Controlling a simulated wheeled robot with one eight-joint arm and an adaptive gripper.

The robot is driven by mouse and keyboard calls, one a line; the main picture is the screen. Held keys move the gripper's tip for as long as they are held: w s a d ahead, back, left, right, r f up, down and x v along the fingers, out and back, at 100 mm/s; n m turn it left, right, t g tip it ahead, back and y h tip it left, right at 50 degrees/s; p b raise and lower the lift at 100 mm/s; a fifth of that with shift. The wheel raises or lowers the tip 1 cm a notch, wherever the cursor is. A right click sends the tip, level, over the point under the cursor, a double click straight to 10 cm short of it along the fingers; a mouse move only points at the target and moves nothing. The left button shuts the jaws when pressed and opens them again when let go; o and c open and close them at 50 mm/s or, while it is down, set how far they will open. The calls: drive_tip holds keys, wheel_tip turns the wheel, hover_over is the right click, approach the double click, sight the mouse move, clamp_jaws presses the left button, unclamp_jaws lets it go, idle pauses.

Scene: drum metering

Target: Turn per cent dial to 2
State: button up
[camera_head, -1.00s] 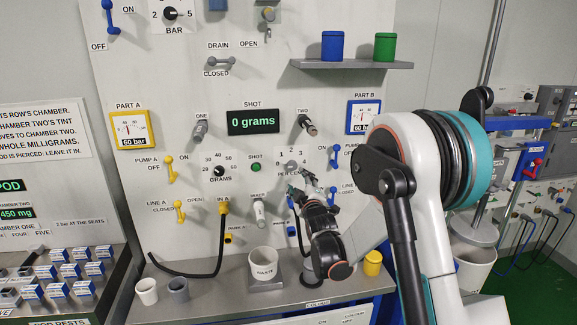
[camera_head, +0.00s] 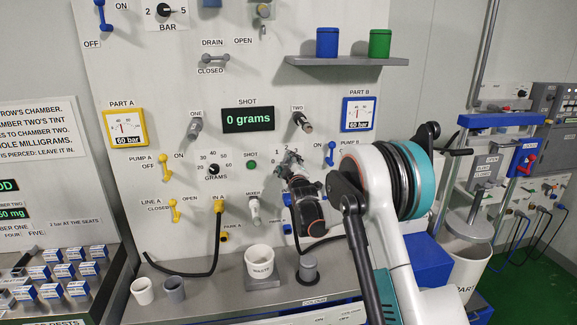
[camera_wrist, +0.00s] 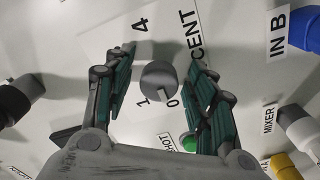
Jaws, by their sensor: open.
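The per cent dial (camera_wrist: 159,82) is a round grey knob on the pale panel, in the middle of the wrist view. Printed figures 1, 0 and 4 show around it. A faint mark on the knob seems to face the 0. My gripper (camera_wrist: 157,66) is open, with one dark green-padded finger on each side of the dial. Gaps show between both fingers and the knob in this view; depth is hard to judge.
The green SHOT button (camera_head: 252,165) and the grams dial (camera_head: 213,169) are left of my gripper. The blue pump B lever (camera_head: 331,153) is close on the right.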

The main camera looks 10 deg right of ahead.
drive_tip(key=c, duration=1.1)
drive_tip(key=m+b, duration=0.2)
drive_tip(key=m, duration=0.2)
drive_tip(key=shift+f+m, duration=0.15)
drive_tip(key=shift+m, duration=0.25)
drive_tip(key=m+b, duration=0.1)
drive_tip(key=m, duration=0.3)
drive_tip(key=shift+b, duration=0.3)
drive_tip(key=m+b, duration=0.1)
drive_tip(key=m, duration=0.4)
drive_tip(key=shift+a+m+b, duration=0.1)
drive_tip(key=shift+m+b, duration=0.2)
drive_tip(key=shift+m, duration=1.6)
